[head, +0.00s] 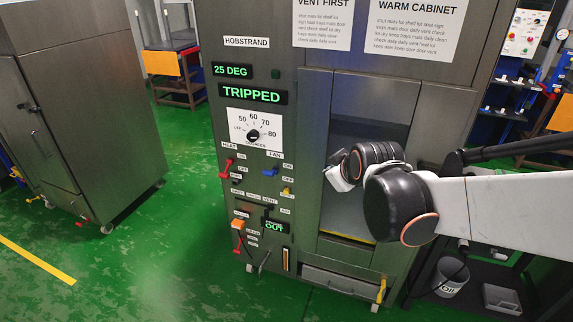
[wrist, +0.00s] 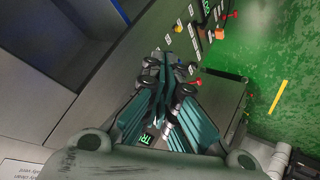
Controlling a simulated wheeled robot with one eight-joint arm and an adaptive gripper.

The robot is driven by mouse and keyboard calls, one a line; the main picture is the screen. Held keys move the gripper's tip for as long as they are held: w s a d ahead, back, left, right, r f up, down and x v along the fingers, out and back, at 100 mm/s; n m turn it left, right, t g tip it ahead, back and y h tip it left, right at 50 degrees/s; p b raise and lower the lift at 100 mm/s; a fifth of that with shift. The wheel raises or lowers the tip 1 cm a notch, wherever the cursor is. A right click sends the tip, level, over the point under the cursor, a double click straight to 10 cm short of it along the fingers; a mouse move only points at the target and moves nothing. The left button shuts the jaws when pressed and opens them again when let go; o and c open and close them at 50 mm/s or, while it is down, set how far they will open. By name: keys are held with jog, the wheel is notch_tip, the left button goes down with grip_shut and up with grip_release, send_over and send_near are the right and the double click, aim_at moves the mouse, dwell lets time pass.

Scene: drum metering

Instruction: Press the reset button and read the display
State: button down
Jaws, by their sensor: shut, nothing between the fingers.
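The steel warm cabinet (head: 312,92) has a control panel on its left side. Its green displays read "25 DEG" (head: 232,71), "TRIPPED" (head: 252,96) and "OUT" (head: 276,227). I cannot tell which control is the reset button; the small labels are unreadable. An orange block-like control (head: 238,224) sits low on the panel. My gripper (wrist: 168,68) is shut and empty, in front of the cabinet and apart from the panel. In the head view my arm hides most of it.
The panel carries a temperature dial (head: 253,135), a red lever (head: 226,168), a blue switch (head: 270,172) and a yellow one (head: 287,191). A second steel cabinet (head: 90,110) stands left, with clear green floor between. A bucket (head: 450,278) is at lower right.

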aim_at(286, 192)
jog(key=w+a+f+n+t+y+b, duration=0.1)
jog(key=w+a+f+n, duration=0.2)
jog(key=f, duration=0.7)
jog(key=w+a+f+n+t+y+b, duration=0.1)
jog(key=w+a+f+n, duration=0.3)
jog(key=w+a+f, duration=0.4)
jog(key=w+a+f+n+b, duration=0.3)
jog(key=w+a+f, duration=0.3)
jog(key=f, duration=0.6)
jog(key=shift+f+t+y, duration=0.3)
jog(key=shift+t+y, duration=0.1)
jog(key=shift+w, duration=0.1)
jog(key=w+d, duration=0.2)
jog(key=w, duration=0.6)
jog(key=shift+d, duration=0.4)
jog(key=shift+w, duration=0.2)
jog(key=shift+w+d, duration=0.15)
jog(key=shift+w, duration=0.15)
jog(key=shift+w+d, duration=0.15)
jog(key=shift+w, duration=0.25)
dwell(1.9)
